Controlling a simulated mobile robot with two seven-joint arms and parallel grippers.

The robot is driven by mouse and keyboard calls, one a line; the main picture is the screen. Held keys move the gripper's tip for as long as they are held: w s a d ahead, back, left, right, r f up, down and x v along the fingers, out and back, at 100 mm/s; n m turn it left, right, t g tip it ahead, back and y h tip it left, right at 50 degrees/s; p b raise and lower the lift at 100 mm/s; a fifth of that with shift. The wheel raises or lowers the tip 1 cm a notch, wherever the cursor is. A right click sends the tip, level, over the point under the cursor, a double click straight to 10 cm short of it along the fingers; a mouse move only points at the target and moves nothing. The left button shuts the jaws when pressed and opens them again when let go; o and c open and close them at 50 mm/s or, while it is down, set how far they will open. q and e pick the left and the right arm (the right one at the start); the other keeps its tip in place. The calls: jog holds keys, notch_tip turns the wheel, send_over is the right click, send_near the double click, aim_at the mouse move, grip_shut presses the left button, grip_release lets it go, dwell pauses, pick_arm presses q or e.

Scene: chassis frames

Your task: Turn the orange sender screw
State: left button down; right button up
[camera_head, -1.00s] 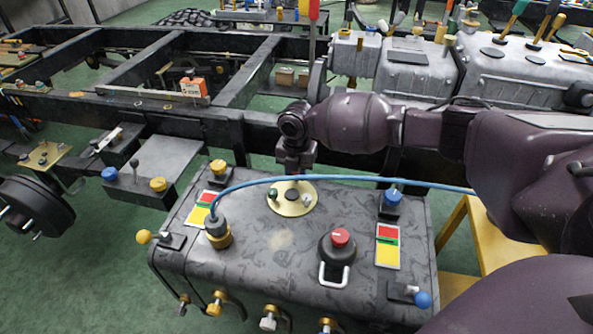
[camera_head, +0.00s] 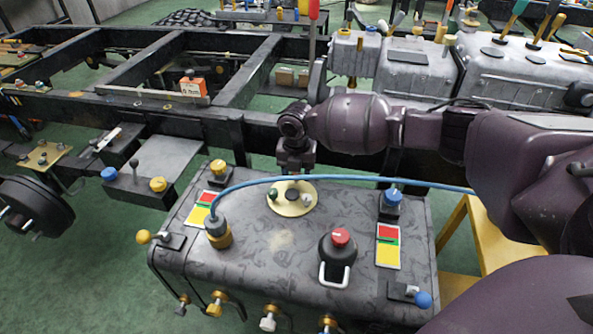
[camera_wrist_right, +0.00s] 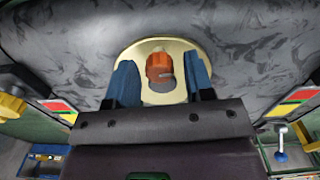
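The orange sender screw (camera_wrist_right: 159,67) stands on a round cream plate (camera_wrist_right: 190,46) in the right wrist view. A grey round part shows just below it. My right gripper (camera_wrist_right: 161,75) is open, with one blue finger on each side of the screw and a gap visible on both sides. In the head view, my right gripper (camera_head: 294,172) points down over the cream plate (camera_head: 285,208) on top of the dark tank (camera_head: 270,262); the orange screw cannot be made out there. My left gripper is not in view.
A blue hose (camera_head: 330,180) arches across the tank top behind the plate, from a brass fitting (camera_head: 218,237). A red-topped black cap (camera_head: 339,245) stands at the front right. Black chassis rails (camera_head: 130,112) and a grey gearbox (camera_head: 415,70) lie behind.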

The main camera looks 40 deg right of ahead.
jog(key=shift+o, duration=0.2)
jog(key=shift+r, duration=0.2)
jog(key=shift+w+r, duration=0.1)
jog(key=shift+r, duration=0.25)
notch_tip(320, 180, up, 4)
jog(key=shift+r+p, duration=0.25)
jog(key=shift+p, duration=0.5)
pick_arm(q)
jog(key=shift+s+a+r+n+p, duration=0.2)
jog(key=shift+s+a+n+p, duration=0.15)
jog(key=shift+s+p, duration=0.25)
pick_arm(e)
jog(key=shift+r, duration=2.7)
